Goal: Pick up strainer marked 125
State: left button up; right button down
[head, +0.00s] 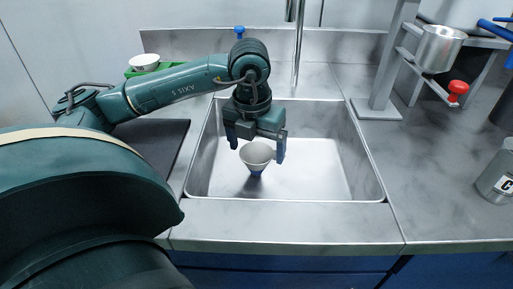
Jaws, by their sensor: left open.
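A pale, cone-shaped strainer (256,157) with a blue lower end is in the sink, upright; no 125 marking can be read on it. My left gripper (257,149) reaches down over the sink from above. Its fingers are open, one to the left and one to the right of the strainer's rim. I cannot tell whether either finger touches the rim. My right gripper is not in view.
The steel sink (325,195) is otherwise empty. A white bowl (144,62) sits on a green item at the back left. A metal rack (377,105) holds a metal cup (439,48) at right. A grey container marked C (494,180) stands at the right edge.

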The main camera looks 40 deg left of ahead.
pick_arm(q)
jog(key=c, duration=1.1)
jog(key=shift+o, duration=0.2)
jog(key=shift+r, duration=0.15)
